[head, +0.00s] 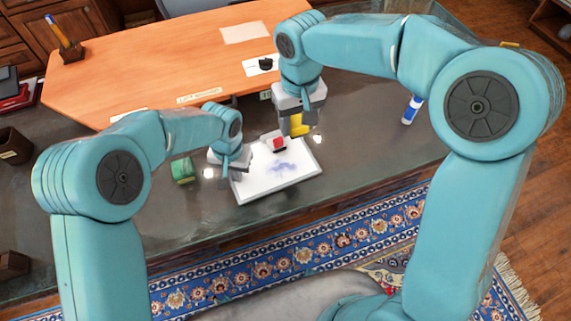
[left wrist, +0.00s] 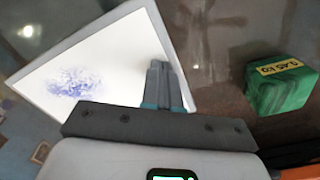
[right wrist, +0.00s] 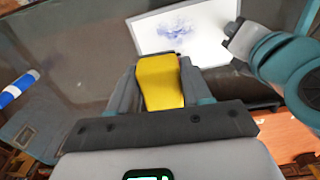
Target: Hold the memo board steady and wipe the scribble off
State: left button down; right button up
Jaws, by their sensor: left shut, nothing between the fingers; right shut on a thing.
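The white memo board (head: 250,187) lies flat on the dark desktop, with a blue scribble (head: 281,167) on its face. Board and scribble also show in the left wrist view (left wrist: 74,81) and the right wrist view (right wrist: 173,28). My left gripper (head: 239,173) is shut and empty, its fingertips (left wrist: 158,68) at the board's left edge; contact is unclear. My right gripper (head: 297,132) is shut on a yellow block (right wrist: 160,82), which sits above the board's far right part, apart from the scribble. A small red-and-white item (head: 278,142) is near the board's far edge, partly unclear.
A green block (head: 183,170) stands left of the board. The orange wooden desk section (head: 170,60) lies beyond, with papers and a pen holder (head: 72,53).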

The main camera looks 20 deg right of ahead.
jog(key=shift+a+f, duration=0.8)
jog(key=shift+a, duration=3.55)
jog(key=shift+w+d, duration=0.75)
jog(key=shift+d, duration=5.4)
jog(key=s+a+f, duration=0.1)
jog(key=a, duration=1)
jog(key=shift+s+a+f, duration=0.2)
jog(key=shift+s+f, duration=0.1)
jog(key=shift+r, duration=2.8)
